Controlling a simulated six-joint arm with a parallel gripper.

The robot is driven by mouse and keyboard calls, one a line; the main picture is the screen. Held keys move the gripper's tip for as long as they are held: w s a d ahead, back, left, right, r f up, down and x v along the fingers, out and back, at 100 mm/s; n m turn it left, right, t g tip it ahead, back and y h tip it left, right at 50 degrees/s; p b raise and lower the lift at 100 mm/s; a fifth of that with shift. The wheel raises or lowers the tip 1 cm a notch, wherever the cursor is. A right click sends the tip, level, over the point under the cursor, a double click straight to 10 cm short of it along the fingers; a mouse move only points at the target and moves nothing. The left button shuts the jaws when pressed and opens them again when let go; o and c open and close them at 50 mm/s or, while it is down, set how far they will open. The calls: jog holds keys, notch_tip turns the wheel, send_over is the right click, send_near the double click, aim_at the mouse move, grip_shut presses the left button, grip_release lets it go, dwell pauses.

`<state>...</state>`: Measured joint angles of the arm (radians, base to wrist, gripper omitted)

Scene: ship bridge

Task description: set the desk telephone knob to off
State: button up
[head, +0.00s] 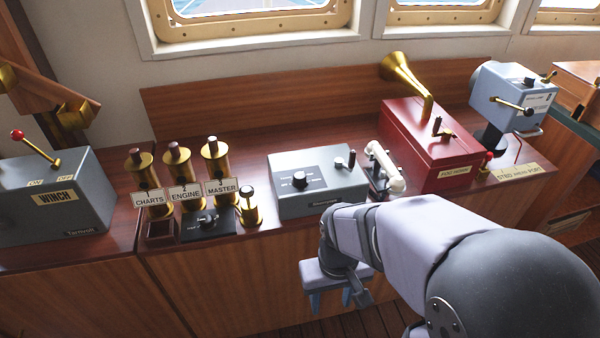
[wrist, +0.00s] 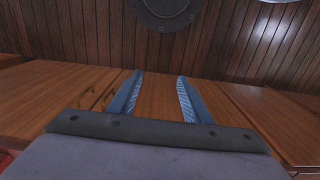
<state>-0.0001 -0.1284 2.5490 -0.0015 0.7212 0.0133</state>
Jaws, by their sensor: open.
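A grey box (head: 345,192) with a black knob (head: 300,180) on its top panel stands on the wooden console. The panel's small markings are too small to read. A pale handset (head: 385,166) lies on a dark cradle just right of the box. I cannot tell for sure whether box and handset are one telephone. My gripper (head: 331,299) is open and empty, in front of the console and lower than the box in the picture, apart from the knob. In the wrist view its two blue fingers (wrist: 158,88) stand apart with wood behind them; no knob shows there.
Left of the box stand a brass plunger (head: 250,208), a small black switch plate (head: 208,224), labelled brass cylinders (head: 173,170) and a grey winch box (head: 60,195). A red box (head: 430,143) with a brass horn stands right. My arm covers the console's front right.

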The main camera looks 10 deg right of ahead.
jog(key=w+r+m+p, duration=0.8)
jog(key=w+r+p, duration=0.3)
jog(key=w+r, duration=0.3)
notch_tip(320, 180, up, 5)
jog(key=m+p, duration=0.8)
jog(key=p, duration=0.1)
send_over(300, 175)
jog(key=shift+s+f, duration=0.1)
jog(key=shift+s, duration=0.2)
jog(key=shift+w+m, duration=0.3)
jog(key=shift+w, duration=0.05)
jog(key=shift+f+p, duration=0.1)
jog(key=shift+p, duration=0.2)
jog(key=shift+f+p, duration=1.4)
jog(key=shift+f, duration=2.15)
jog(key=c, duration=1.1)
